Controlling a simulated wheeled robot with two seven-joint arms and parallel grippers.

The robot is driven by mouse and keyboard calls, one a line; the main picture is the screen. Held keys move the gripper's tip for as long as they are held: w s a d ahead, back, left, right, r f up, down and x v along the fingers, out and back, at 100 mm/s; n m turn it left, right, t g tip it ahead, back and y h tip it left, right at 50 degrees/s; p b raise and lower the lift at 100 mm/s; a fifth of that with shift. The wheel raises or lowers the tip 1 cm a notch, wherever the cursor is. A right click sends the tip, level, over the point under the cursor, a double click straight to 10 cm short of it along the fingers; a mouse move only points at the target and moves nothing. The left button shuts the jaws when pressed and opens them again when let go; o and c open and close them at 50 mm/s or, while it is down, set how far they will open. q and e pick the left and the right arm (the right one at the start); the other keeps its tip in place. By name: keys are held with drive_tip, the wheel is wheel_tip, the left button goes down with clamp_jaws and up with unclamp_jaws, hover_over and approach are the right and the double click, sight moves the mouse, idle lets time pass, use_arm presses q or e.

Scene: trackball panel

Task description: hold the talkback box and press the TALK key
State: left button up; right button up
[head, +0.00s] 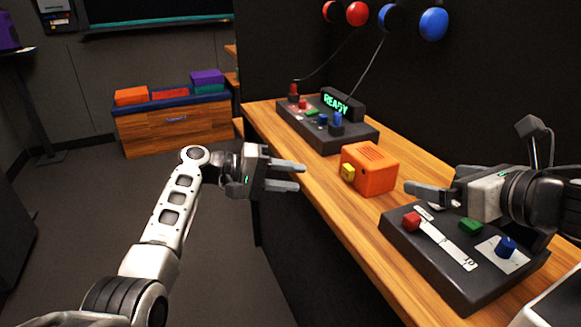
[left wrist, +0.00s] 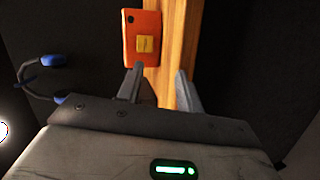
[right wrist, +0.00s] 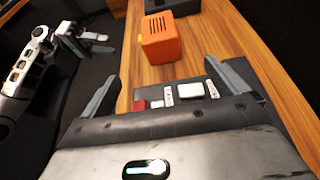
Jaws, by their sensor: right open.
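The orange talkback box (head: 372,170) stands on the wooden counter, with slots in its top. A yellow key (head: 348,172), apparently the TALK key, sticks out of its left face; no lettering is readable. The box and yellow key (left wrist: 145,45) also show in the left wrist view, ahead of the fingers. My left gripper (head: 299,177) is open and empty, left of the box and apart from it. My right gripper (head: 428,194) is open and empty, right of the box above the near panel. In the right wrist view the box (right wrist: 160,42) lies ahead of the fingers.
A dark control panel (head: 470,285) with red, green and blue controls lies on the counter (head: 335,225) nearer me. Another panel (head: 350,140) with a READY display stands behind the box. Red and blue round objects (head: 433,24) are on the dark wall. Bare counter surrounds the box.

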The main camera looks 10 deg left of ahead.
sight(386, 168)
drive_tip(key=shift+w, duration=0.1)
use_arm(q)
drive_tip(key=shift+w+d+r+h, duration=0.1)
drive_tip(key=shift+r+h, duration=0.05)
drive_tip(key=shift+r, duration=0.4)
drive_tip(key=shift+w+d+r+h, duration=0.1)
drive_tip(key=shift+r+h, duration=0.05)
drive_tip(key=shift+r, duration=0.4)
use_arm(e)
drive_tip(key=x, duration=1.6)
drive_tip(key=shift+d, duration=0.1)
drive_tip(key=c, duration=1.1)
use_arm(q)
clamp_jaws()
use_arm(e)
drive_tip(key=shift+c, duration=0.2)
